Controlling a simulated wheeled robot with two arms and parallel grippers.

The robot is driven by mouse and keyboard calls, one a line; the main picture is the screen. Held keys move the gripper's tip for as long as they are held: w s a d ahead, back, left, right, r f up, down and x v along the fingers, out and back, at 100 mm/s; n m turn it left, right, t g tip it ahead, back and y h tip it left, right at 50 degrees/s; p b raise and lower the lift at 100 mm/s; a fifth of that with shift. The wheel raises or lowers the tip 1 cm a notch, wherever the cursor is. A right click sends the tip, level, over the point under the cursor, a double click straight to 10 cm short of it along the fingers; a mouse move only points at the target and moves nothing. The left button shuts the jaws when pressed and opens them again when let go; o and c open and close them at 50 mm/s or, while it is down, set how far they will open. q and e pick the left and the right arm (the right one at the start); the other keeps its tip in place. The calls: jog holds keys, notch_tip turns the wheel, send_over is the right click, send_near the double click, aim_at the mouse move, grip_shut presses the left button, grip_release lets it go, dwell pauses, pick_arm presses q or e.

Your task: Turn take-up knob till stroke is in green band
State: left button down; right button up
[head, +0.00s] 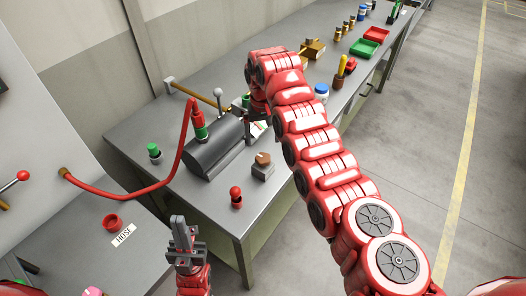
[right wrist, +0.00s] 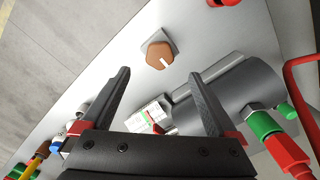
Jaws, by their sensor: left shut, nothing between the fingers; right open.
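The brown take-up knob (head: 263,158) with a white pointer mark sits on a small grey block at the bench's front edge. It also shows in the right wrist view (right wrist: 158,57), ahead of the fingertips. A white stroke card (right wrist: 146,114) with a green band and some red lies beside the dark grey cylinder (head: 214,148); its reading is too small to tell. My right gripper (right wrist: 159,75) is open and empty, apart from the knob. In the head view it is mostly hidden by my arm. My left gripper (head: 184,226) is shut and empty, low in front of the bench.
A red hose (head: 184,150) arches from the left panel to a red and green coupling. A red-topped knob (head: 236,194) and a green-topped fitting (head: 154,150) stand nearby. Green (head: 363,47) and red trays, bottles and a wooden block lie further back on the bench.

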aim_at(263, 157)
notch_tip(263, 157, down, 7)
jog(key=shift+f+p, duration=0.1)
jog(key=shift+p, duration=0.85)
jog(key=shift+f, duration=0.8)
jog(key=shift+c, duration=0.3)
jog(key=c, duration=1.3)
jog(key=shift+w, duration=0.1)
